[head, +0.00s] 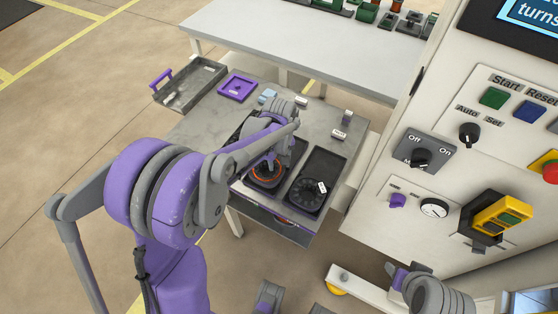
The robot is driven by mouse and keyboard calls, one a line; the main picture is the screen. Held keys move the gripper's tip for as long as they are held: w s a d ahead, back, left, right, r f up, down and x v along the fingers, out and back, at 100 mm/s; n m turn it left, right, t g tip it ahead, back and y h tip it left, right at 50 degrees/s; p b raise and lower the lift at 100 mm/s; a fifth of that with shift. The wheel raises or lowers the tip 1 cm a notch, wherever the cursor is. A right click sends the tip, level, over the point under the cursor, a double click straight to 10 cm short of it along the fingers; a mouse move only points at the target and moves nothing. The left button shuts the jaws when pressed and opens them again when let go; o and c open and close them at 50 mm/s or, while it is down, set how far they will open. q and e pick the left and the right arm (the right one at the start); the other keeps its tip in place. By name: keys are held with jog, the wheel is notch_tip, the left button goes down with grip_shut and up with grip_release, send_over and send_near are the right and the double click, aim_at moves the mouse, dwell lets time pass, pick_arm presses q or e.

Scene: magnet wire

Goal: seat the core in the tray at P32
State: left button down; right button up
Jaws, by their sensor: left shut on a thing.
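My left gripper (269,164) reaches down over the left black tray (243,188) on the grey workbench. It is shut on a dark round core with an orange ring (266,179), seen just below the fingers. The gripper and wrist hide part of the core, and I cannot tell whether it touches the tray floor. The right black tray (336,164) holds a dark round part (306,195) with a white tag (322,187). No P32 label is readable. My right gripper (393,270) shows only in part at the lower right, its jaws unclear.
A purple square tray (237,87) and small labelled blocks (339,134) lie on the bench. A grey bin (190,86) with a purple handle is at its left. A white table (300,45) stands behind. The control cabinet (390,205) bounds the right side.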

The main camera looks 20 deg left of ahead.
pick_arm(q)
jog(key=shift+f+b, duration=0.75)
jog(key=shift+f, duration=0.2)
dwell(0.7)
jog(key=shift+c, duration=1.3)
grip_release()
jog(key=shift+r, duration=0.1)
jog(key=shift+r+p, duration=1.6)
jog(key=shift+r, duration=0.85)
notch_tip(320, 180, up, 11)
jog(key=shift+p, duration=0.45)
